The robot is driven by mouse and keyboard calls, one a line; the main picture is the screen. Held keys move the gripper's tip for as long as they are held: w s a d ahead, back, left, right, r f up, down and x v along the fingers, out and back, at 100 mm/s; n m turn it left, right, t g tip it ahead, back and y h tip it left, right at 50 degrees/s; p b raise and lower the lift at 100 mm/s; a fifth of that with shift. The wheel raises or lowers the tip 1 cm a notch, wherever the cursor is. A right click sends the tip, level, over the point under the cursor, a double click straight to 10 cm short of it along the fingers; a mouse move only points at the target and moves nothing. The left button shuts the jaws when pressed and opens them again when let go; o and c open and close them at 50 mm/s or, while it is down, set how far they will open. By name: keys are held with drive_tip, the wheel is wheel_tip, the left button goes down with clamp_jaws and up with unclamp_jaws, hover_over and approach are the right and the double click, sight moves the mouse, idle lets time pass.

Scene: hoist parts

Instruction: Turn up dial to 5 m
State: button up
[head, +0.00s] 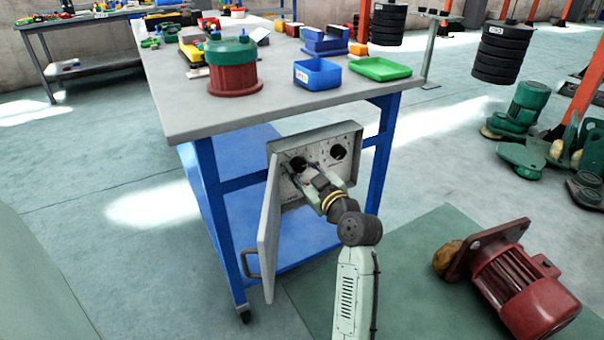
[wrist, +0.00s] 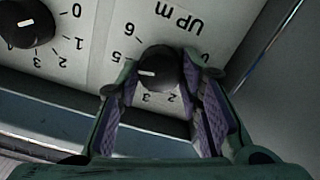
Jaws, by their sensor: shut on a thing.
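The UP m dial (wrist: 160,72) is a round black knob on a pale panel, seen upside down in the wrist view. Its white mark points left, near the 5 and slightly toward the 4 side; the exact reading is hard to tell. The 0, 6, 5, 3 and 2 show around it; the 4 is hidden. My gripper (wrist: 163,88) is shut around the knob, one padded finger on each side. In the head view the dial (head: 297,163) is the left knob in the control box (head: 345,133), and my gripper (head: 306,171) reaches it from the front.
A second black knob (head: 338,152) sits to the right in the box; it shows at top left in the wrist view (wrist: 25,22). The box door (head: 268,230) hangs open at left. The workbench (head: 190,115) is above; a red motor (head: 520,285) lies on the floor at right.

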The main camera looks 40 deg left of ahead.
idle(0.3)
drive_tip(key=o, duration=1.2)
drive_tip(key=shift+c, duration=0.2)
drive_tip(key=shift+r+p, duration=0.15)
drive_tip(key=shift+p, duration=0.4)
